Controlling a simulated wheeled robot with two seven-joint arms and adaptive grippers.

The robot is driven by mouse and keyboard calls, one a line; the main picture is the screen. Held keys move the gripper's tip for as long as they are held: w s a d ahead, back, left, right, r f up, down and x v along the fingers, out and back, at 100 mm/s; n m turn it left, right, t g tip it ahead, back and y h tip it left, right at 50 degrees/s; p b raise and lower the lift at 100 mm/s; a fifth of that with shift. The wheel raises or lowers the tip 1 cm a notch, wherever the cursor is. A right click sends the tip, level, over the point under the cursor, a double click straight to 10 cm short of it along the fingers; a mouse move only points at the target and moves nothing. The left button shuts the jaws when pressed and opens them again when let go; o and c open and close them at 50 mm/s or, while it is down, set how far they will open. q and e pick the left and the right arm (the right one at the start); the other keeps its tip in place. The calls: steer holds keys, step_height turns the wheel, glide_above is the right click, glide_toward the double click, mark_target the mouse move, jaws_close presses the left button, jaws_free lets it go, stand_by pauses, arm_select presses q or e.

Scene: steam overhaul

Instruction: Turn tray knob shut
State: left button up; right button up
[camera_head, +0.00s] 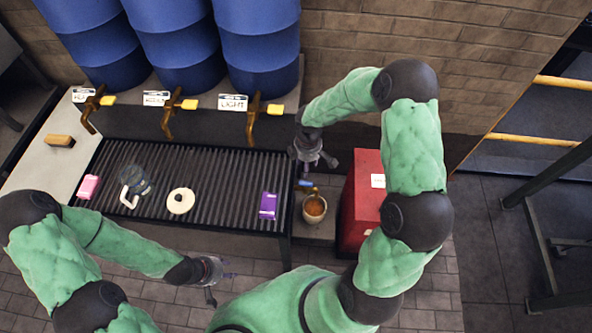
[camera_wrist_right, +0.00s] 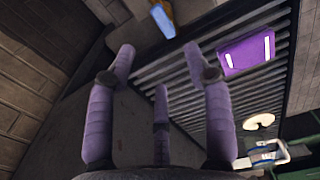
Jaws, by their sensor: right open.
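The tray knob (camera_head: 305,183) is a small blue handle on a brass tap at the right end of the slatted drip tray (camera_head: 225,165). It also shows at the top of the right wrist view (camera_wrist_right: 163,20). My right gripper (camera_head: 318,165) is open and empty, just above and behind the knob in the head view. In the right wrist view the knob lies beyond the spread purple fingers (camera_wrist_right: 160,75), apart from them. My left gripper (camera_head: 222,287) is open and empty in front of the tray.
A mug (camera_head: 315,208) of brown liquid stands below the tap. A red box (camera_head: 362,205) stands close to its right. On the tray are a purple packet (camera_head: 268,205), a white ring (camera_head: 180,201), a glass jug (camera_head: 135,182) and a pink block (camera_head: 88,187). Brass taps (camera_head: 253,118) hang behind.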

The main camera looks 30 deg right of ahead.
mark_target(306, 185)
step_height(306, 185, down, 11)
steer(key=shift+r+b, duration=0.15)
steer(key=shift+b, duration=1.1)
steer(key=shift+s, duration=0.1)
jaws_close()
